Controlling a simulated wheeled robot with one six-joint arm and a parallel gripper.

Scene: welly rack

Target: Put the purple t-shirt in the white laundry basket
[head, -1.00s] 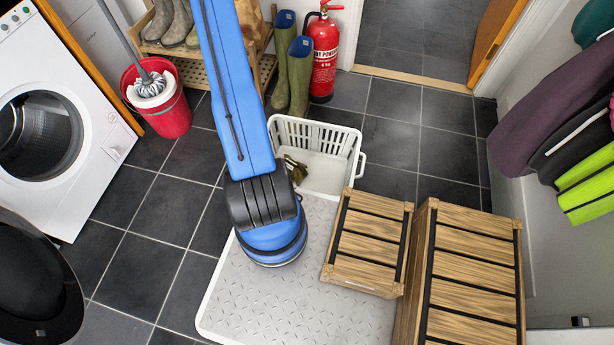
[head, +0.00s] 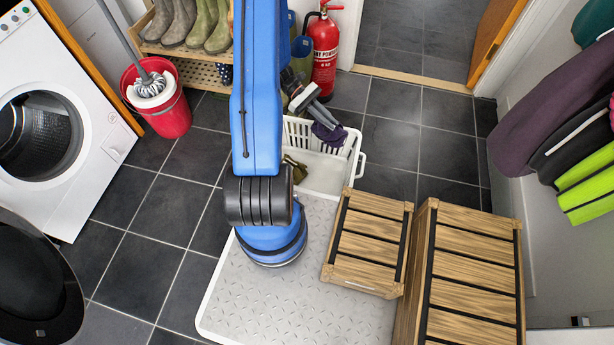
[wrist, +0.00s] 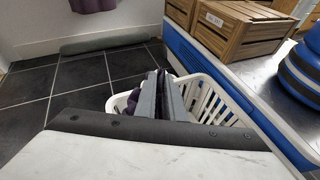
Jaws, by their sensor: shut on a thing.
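The white laundry basket (head: 326,176) stands on the floor at the far end of my grey ridged platform, partly behind my arm. My gripper (head: 318,115) is above its back edge. It is shut on the purple t-shirt (head: 329,134), a small dark crumpled bundle hanging from the fingertips, overlapping the basket's back rim in the head view. In the wrist view, my gripper (wrist: 163,95) points toward the basket (wrist: 222,108), with the purple t-shirt (wrist: 128,99) partly hidden behind the fingers. I cannot tell whether the shirt touches the rim.
An olive-brown cloth (head: 294,168) lies inside the basket. A red fire extinguisher (head: 323,55) and wellies stand close behind it. Wooden crates (head: 368,243) sit on the platform's right. A red mop bucket (head: 165,107) is at left. Dark floor tiles right of the basket are clear.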

